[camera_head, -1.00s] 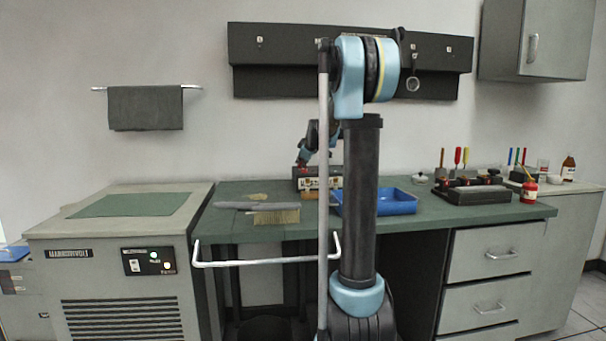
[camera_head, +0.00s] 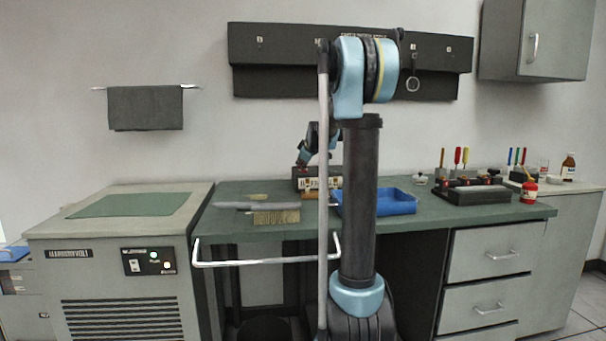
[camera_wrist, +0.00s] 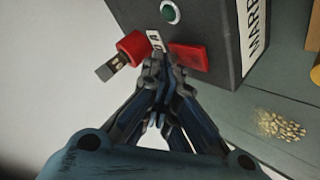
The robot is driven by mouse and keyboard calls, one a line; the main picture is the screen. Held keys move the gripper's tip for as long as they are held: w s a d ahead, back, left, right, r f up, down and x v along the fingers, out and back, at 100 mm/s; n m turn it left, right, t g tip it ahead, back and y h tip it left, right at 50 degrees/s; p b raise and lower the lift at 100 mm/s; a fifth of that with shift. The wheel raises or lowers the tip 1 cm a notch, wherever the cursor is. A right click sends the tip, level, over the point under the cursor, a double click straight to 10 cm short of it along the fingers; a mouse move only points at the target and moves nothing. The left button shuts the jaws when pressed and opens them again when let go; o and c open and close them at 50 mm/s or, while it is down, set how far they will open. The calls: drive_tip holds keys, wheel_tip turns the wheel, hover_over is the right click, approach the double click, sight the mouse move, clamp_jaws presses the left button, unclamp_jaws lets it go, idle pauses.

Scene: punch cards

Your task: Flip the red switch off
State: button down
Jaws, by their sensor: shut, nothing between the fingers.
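A dark box (camera_head: 305,184) stands on the green bench, partly behind my arm column in the head view. Contact is unclear.
A blue tray (camera_head: 395,203) is right of the box, partly behind my column. A brush (camera_head: 276,217) and a grey flat tool (camera_head: 240,206) lie to the left. A dark fixture (camera_head: 475,194) and a red bottle (camera_head: 529,190) stand further right.

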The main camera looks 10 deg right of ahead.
sight(302, 171)
drive_tip(key=shift+r, duration=0.1)
idle(0.3)
drive_tip(key=shift+s+r, duration=0.1)
drive_tip(key=shift+r, duration=0.5)
drive_tip(key=shift+r, duration=0.1)
drive_tip(key=shift+s+r, duration=0.15)
drive_tip(key=shift+r, duration=1.05)
drive_tip(key=shift+s+r, duration=0.15)
drive_tip(key=shift+r, duration=1.05)
